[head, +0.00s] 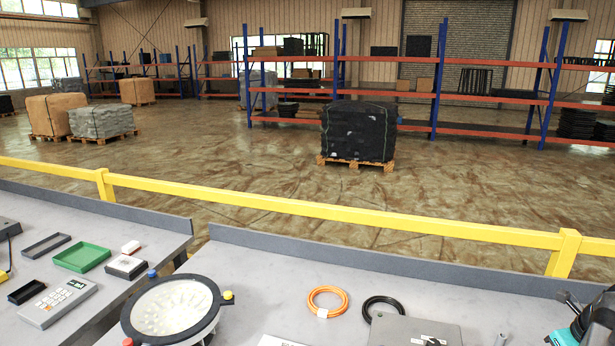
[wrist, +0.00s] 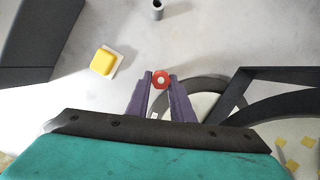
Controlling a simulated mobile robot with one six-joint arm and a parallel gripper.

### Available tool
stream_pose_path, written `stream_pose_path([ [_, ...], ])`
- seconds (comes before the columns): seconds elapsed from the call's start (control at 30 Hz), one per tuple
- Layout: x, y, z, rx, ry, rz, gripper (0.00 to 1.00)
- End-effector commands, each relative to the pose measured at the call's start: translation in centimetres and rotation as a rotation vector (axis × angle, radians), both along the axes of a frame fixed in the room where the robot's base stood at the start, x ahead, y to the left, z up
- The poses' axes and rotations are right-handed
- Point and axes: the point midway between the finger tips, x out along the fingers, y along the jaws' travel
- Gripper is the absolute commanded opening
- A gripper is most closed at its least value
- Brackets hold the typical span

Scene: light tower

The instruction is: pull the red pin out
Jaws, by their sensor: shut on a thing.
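The red pin (wrist: 161,75) shows in the wrist view as a small red six-sided head with a pale centre. My gripper (wrist: 161,84) has its two purple fingers on either side of it, shut on the pin at the fingertips. The pin's lower part and whatever it sits in are hidden or too small to tell. In the head view only part of my teal and black arm shows at the bottom right edge, and the pin is not seen there.
A yellow block on a white base (wrist: 103,62) and a grey cylinder (wrist: 157,10) lie beyond the fingers. Dark frame parts (wrist: 270,95) are close on the right. In the head view, an orange cable coil (head: 343,303) and a black-rimmed round lamp (head: 212,325) are on the bench.

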Motion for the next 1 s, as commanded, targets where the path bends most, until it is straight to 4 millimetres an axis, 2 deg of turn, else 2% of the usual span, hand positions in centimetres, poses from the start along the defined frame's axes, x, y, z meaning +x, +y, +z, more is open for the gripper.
stream_pose_path([
  [1.0, 0.0, 0.0, 2.8, 0.000, 0.000, 0.000, 0.00],
])
